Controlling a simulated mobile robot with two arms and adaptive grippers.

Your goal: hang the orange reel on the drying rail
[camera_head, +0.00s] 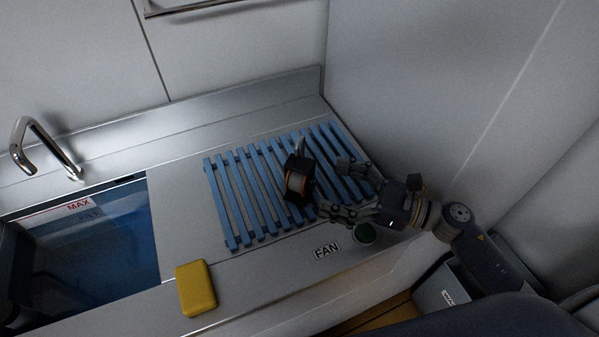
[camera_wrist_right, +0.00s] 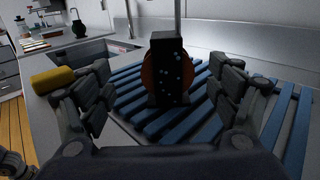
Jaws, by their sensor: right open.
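The orange reel (camera_head: 297,183) sits in a black holder or housing on the blue slatted rack (camera_head: 236,200). In the right wrist view the reel's orange rim (camera_wrist_right: 150,74) shows on both sides of the black upright part (camera_wrist_right: 168,62), which has small pale blue dots. My right gripper (camera_head: 331,184) is open, with its fingers spread toward the reel. In the wrist view the reel stands ahead, between the two fingers, with a visible gap to each. A metal rail (camera_head: 200,6) on the back wall is cut off by the top edge.
A yellow block (camera_head: 196,288) lies on the counter's front edge. A green button (camera_head: 364,233) and a FAN label (camera_head: 327,250) are near my right gripper. The sink (camera_head: 110,240) and tap (camera_head: 40,145) are at the left. A wall closes off the right side.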

